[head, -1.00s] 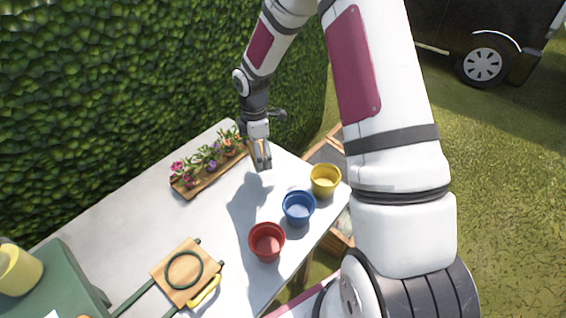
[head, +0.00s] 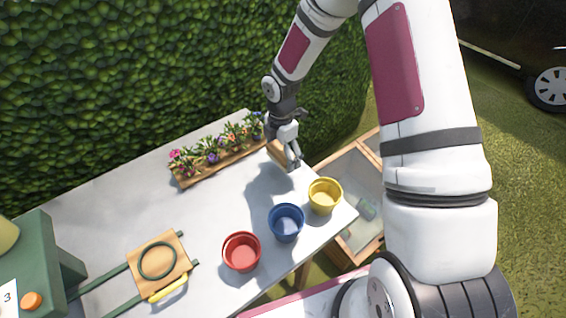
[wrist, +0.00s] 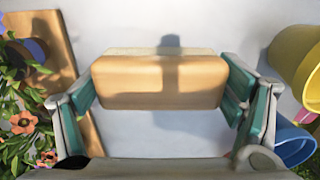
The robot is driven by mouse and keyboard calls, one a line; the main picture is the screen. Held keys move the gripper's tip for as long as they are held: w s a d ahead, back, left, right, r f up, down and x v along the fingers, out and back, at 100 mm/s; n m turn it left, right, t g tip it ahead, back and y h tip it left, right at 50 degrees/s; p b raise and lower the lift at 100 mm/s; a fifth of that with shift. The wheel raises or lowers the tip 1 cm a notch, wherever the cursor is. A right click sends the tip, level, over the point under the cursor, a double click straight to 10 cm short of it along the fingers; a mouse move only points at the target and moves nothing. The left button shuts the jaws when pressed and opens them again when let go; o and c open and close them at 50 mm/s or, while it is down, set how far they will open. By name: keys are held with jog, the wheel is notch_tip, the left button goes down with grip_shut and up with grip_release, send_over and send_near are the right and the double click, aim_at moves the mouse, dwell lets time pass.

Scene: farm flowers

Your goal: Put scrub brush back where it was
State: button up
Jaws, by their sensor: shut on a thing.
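The scrub brush (wrist: 158,84) is a light wooden block with a paler strip along its far edge. It spans the space between my fingers in the wrist view. My gripper (wrist: 160,90) is shut on it, with a green-padded finger at each end. In the head view my gripper (head: 292,160) is over the far right part of the table, between the planter and the yellow pot. The brush (head: 278,151) shows there as a small brown edge, mostly hidden by the gripper. I cannot tell whether the brush touches the table.
A wooden flower planter (head: 222,160) lies left of my gripper. Yellow (head: 325,196), blue (head: 286,223) and red (head: 241,252) pots line the table's near right edge. A wooden crate (head: 345,158) stands below the right edge, holding a small greenish thing (head: 366,209). The table's middle (head: 130,205) is clear.

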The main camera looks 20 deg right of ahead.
aim_at(281, 163)
jog(key=shift+f, duration=2.05)
jog(key=shift+f, duration=0.15)
jog(key=o, duration=0.9)
jog(key=shift+o, duration=0.2)
